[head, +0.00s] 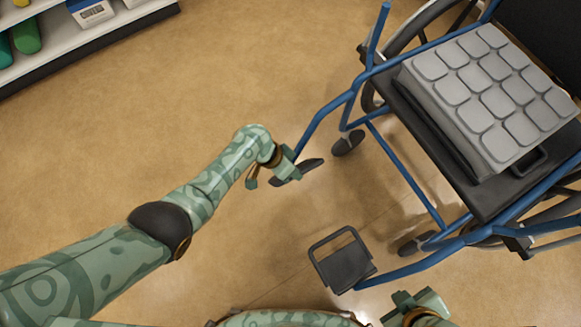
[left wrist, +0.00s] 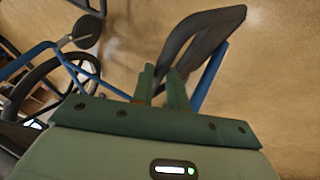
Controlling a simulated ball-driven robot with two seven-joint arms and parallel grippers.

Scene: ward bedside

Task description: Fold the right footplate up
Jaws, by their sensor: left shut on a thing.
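The wheelchair (head: 420,150) has a blue frame and faces left in the head view. Its right footplate (head: 312,166) is a dark plate on the upper front tube. It looks narrow there, tilted up nearly edge-on; its exact angle is unclear. My left gripper (head: 272,172) is shut on its edge, hiding part of it. In the left wrist view the footplate (left wrist: 200,38) rises beyond the close-set fingers (left wrist: 165,82), beside the blue tube. The other footplate (head: 345,268) lies flat, with a loop at its edge. My right gripper (head: 412,305) is low in the picture; its jaws are unclear.
A grey padded cushion (head: 495,95) sits on the black seat. Front casters (head: 348,142) stand behind the footplates. A shelf (head: 80,40) with boxes and bottles is at upper left. The floor (head: 190,110) between shelf and chair is clear.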

